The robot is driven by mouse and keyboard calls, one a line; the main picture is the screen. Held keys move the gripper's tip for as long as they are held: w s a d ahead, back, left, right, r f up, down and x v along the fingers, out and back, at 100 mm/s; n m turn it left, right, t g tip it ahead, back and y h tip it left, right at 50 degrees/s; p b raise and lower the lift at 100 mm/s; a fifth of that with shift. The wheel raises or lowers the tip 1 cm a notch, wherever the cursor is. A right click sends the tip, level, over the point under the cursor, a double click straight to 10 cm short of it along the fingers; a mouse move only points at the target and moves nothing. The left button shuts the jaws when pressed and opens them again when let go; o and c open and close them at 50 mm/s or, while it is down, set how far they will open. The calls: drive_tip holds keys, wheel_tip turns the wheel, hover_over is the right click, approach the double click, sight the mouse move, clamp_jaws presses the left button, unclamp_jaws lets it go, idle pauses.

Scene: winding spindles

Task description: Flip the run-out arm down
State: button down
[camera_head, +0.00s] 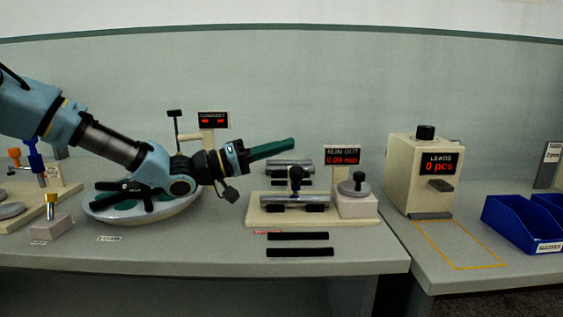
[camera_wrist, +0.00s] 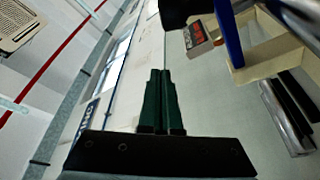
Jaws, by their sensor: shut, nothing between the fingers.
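The run-out station has a cream base (camera_head: 262,214) and a display reading 0.00 mm (camera_head: 342,155). A silver spindle (camera_head: 280,200) lies across its dark supports. My gripper (camera_head: 292,145) has green fingers and is shut and empty. The closed fingers (camera_wrist: 160,80) fill the middle of the wrist view. A blue bar (camera_wrist: 228,35) there may be part of the run-out arm; I cannot tell.
A grey knob (camera_head: 353,187) sits on a block at the station's right. Another spindle (camera_head: 290,163) lies behind. Two black strips (camera_head: 298,236) lie in front. A LEADS box (camera_head: 418,180) and blue bins (camera_head: 525,222) stand right. A round plate (camera_head: 120,213) is below my arm.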

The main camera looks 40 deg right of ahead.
wheel_tip(320, 180, up, 6)
drive_tip(key=shift+r, duration=0.15)
idle(0.6)
